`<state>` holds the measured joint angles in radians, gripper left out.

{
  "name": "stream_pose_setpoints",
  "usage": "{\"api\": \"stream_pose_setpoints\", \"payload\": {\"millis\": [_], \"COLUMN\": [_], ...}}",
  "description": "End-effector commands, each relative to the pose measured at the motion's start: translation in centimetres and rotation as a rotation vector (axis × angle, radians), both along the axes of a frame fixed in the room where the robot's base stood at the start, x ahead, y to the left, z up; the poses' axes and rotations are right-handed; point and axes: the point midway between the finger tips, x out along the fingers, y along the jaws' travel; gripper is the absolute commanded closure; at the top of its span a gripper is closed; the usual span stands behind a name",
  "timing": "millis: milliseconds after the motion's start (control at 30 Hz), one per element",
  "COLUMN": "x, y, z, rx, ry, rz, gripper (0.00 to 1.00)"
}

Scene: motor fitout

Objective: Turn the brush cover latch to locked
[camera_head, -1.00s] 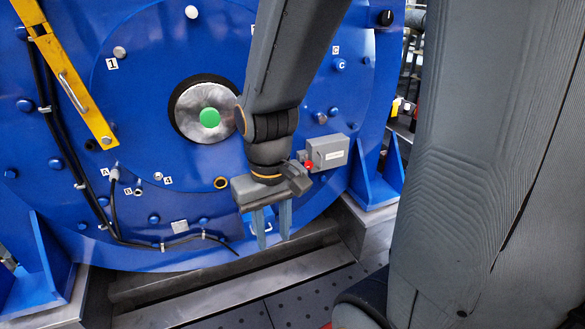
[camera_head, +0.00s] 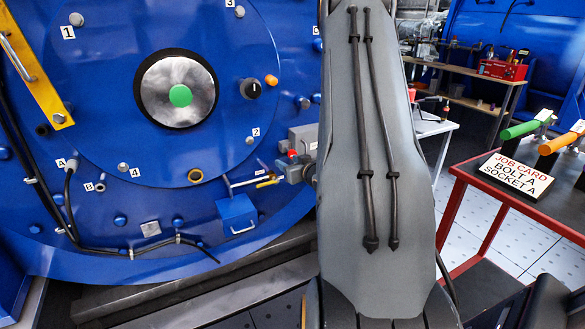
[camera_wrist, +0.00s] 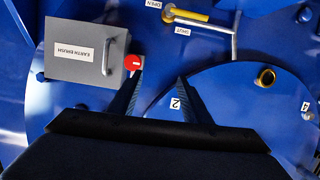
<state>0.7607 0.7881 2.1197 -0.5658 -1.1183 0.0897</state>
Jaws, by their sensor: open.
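The grey box labelled EARTH BRUSH (camera_wrist: 88,52) shows upside down at the left of the wrist view, with a metal handle. A red knob with a pale mark (camera_wrist: 132,62), apparently the brush cover latch, sits at its edge. The box (camera_head: 303,136) and red knob (camera_head: 292,154) also show in the head view, partly hidden by my arm. My gripper (camera_wrist: 160,77) is open and empty. Its left fingertip appears close to the red knob in the picture; I cannot tell whether they touch. The fingers are not clear in the head view.
A yellow lever (camera_wrist: 190,15) with OPEN and SHUT labels and a silver pipe (camera_wrist: 233,35) lie near the box. A blue box with a handle (camera_head: 238,215) stands below. A red-framed table (camera_head: 470,172) with a job card (camera_head: 516,175) is at the right.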

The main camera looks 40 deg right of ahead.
Motion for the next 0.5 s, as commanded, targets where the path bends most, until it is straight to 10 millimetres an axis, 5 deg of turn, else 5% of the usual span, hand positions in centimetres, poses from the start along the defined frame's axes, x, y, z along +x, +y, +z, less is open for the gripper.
{"api": "stream_pose_setpoints", "payload": {"millis": [33,200,500], "x": [-0.5,-2.1,-0.5], "y": [-1.8,-4.5,-5.6], "z": [-1.5,-2.2,-2.1], "rx": [-0.003,-0.016,-0.024], "ry": [-0.058,-0.206,-0.256], "rz": [-0.008,-0.004,0.002], "gripper": [0.56,0.56,0.56]}}
